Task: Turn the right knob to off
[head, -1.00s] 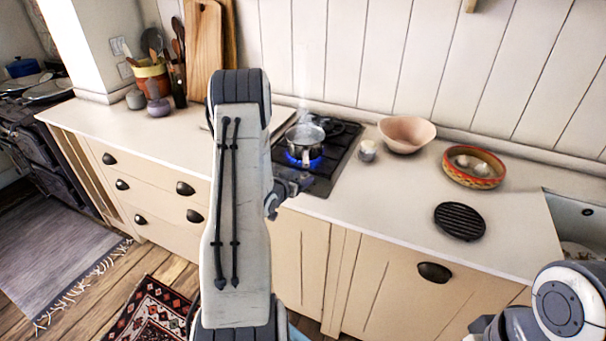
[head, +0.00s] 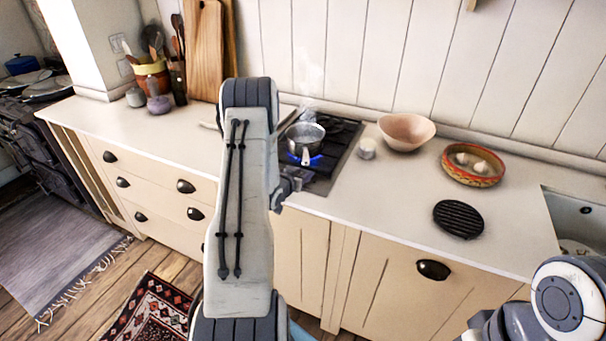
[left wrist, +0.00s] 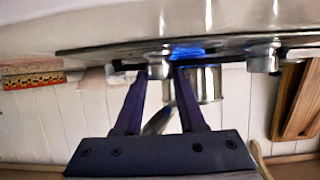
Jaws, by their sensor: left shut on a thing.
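The hob (head: 345,150) is set in the counter, with a steel saucepan (head: 305,138) steaming over a blue flame (head: 306,159). In the left wrist view, which is upside down, the right knob (left wrist: 158,70) is between the fingertips of my left gripper (left wrist: 160,73), which is shut on it. The left knob (left wrist: 263,58) stands free, to the right in that picture. In the head view my left gripper (head: 296,180) is at the hob's front edge and hides the knobs. The pan also shows in the wrist view (left wrist: 208,84). My right gripper is out of view.
A candle jar (head: 366,148), a pink bowl (head: 406,131), a patterned bowl (head: 473,164) and a black trivet (head: 459,219) stand on the counter right of the hob. A chopping board (head: 205,50) leans at the back left. The counter's front right is clear.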

